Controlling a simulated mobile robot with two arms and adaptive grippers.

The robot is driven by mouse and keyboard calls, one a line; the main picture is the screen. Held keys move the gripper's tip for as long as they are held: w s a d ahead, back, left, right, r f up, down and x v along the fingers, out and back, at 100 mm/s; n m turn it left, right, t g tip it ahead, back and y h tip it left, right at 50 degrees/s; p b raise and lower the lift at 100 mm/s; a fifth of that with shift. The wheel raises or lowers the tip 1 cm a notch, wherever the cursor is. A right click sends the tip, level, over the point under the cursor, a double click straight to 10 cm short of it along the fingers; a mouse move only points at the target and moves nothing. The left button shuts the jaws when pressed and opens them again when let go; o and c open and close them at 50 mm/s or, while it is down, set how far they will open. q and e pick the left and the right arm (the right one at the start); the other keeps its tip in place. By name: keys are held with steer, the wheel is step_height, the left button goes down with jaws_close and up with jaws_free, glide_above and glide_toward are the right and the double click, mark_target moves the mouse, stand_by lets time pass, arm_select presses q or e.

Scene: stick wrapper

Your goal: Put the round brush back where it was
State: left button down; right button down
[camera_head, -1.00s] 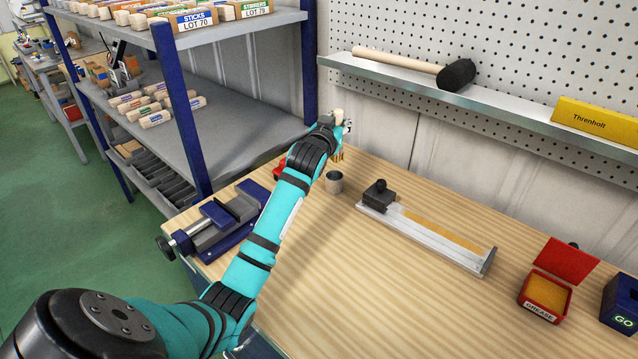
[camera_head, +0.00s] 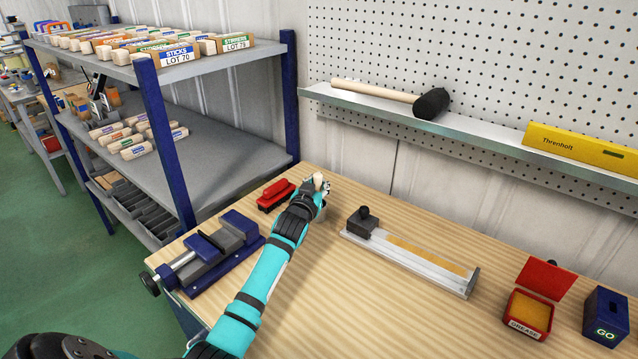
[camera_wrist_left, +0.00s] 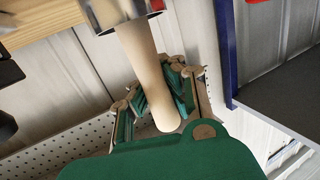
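The round brush shows in the left wrist view as a pale wooden handle (camera_wrist_left: 148,75), its far end at the mouth of a metal cup (camera_wrist_left: 100,14). The brush's head is hidden. My left gripper (camera_head: 316,196) is low over the bench, with the rounded handle end (camera_head: 319,180) poking out above it. In the wrist view its green-padded fingers (camera_wrist_left: 160,92) lie close on both sides of the handle, shut on it. The gripper hides most or all of the cup in the head view. My right gripper is not in view.
A red tool (camera_head: 276,194) and a blue vise (camera_head: 212,250) stand left of the gripper. A metal jig (camera_head: 410,257), an open red grease box (camera_head: 530,310) and a blue GO box (camera_head: 606,316) stand right. A mallet (camera_head: 431,103) lies on the wall ledge.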

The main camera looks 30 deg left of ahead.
arm_select(q)
steer(key=shift+f, duration=0.15)
steer(key=c, duration=1.9)
jaws_free()
steer(key=o, duration=0.4)
steer(key=shift+s+r, duration=0.1)
steer(key=shift+r, duration=0.1)
steer(key=b+v, duration=0.1)
steer(key=v, duration=1)
steer(key=shift+s+d+r, duration=0.1)
steer(key=shift+s+d, duration=0.1)
steer(key=shift+s, duration=0.15)
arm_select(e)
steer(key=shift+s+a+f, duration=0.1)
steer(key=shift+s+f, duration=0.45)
